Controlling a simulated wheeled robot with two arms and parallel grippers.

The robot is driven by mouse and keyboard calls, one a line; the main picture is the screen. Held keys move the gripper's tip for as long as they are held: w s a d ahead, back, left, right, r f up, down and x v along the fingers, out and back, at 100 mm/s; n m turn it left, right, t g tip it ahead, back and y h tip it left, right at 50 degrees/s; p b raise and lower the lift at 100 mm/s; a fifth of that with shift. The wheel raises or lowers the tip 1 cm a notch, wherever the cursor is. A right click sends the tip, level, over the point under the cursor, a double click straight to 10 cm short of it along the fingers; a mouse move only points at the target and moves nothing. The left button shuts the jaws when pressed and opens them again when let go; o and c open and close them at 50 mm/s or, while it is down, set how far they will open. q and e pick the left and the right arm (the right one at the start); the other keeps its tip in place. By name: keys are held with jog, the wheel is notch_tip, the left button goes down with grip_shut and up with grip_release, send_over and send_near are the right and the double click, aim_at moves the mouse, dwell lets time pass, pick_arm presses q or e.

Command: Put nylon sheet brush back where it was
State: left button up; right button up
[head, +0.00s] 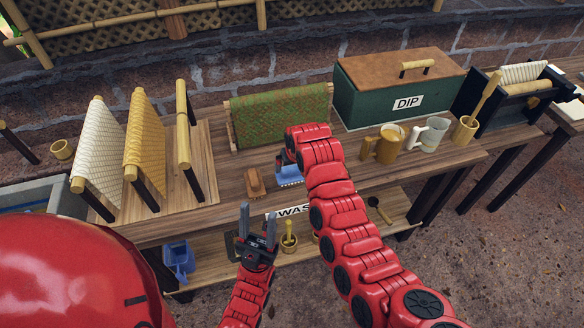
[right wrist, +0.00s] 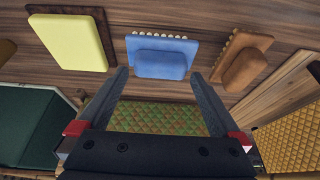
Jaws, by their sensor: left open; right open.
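A blue brush (right wrist: 160,57) with a row of pale bristles lies on the wooden bench, seen between my open fingertips in the right wrist view. It is partly hidden by my right arm in the head view (head: 289,175). A brown brush (head: 255,182) lies to its left and also shows in the right wrist view (right wrist: 242,61). I cannot tell by material which is the nylon sheet brush. My right gripper (right wrist: 158,73) is open and empty above the bench, close to the blue brush. My left gripper (head: 258,215) is open and empty in front of the bench edge.
A yellow block (right wrist: 70,42) lies beside the blue brush. A green mottled sheet (head: 280,115) hangs on a rack behind. A green DIP box (head: 375,98), mugs (head: 383,146) and a roller press (head: 510,95) stand right. Sheet racks (head: 145,140) stand left.

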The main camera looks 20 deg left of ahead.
jog(key=b+v, duration=0.2)
jog(key=v, duration=0.7)
jog(key=shift+r, duration=0.2)
jog(key=shift+s, duration=0.15)
